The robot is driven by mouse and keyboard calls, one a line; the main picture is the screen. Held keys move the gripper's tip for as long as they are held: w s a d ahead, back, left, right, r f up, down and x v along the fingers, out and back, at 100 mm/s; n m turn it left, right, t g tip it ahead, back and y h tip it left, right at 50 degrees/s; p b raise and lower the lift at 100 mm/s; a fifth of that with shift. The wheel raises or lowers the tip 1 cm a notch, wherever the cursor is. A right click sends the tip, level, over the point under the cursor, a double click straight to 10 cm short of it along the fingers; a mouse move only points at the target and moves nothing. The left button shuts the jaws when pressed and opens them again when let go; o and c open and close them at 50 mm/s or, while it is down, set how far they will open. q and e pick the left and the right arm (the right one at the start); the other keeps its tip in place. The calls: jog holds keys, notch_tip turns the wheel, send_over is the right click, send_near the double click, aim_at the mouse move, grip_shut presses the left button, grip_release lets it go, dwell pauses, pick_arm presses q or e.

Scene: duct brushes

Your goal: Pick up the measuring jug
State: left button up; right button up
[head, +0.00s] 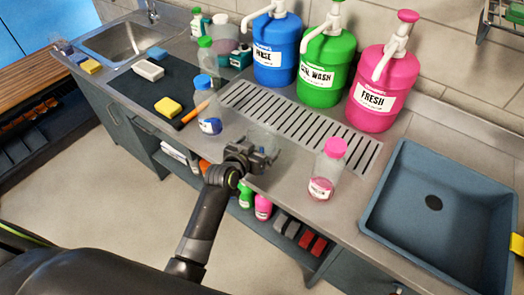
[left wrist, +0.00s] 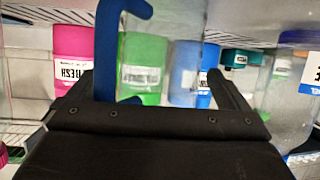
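The measuring jug is a clear vessel that is hard to make out in the head view (head: 266,139). It stands on the steel counter just beyond my left gripper (head: 257,157). In the left wrist view its blue handle (left wrist: 106,45) rises close up, beside the left finger and within the span of the fingers. The left gripper (left wrist: 165,88) is open, its two fingers well apart. The handle's lower end is close to the gripper body; I cannot tell whether it touches a finger. My right gripper is not in view.
A pink-capped bottle (head: 326,170) stands right of the jug, and a blue-capped bottle (head: 207,106) left of it. A slotted drain grate (head: 300,122) lies behind, below blue, green and pink (head: 384,90) pump containers. A blue-grey basin (head: 478,190) is at right.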

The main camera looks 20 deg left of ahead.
pick_arm(q)
jog(key=c, duration=0.9)
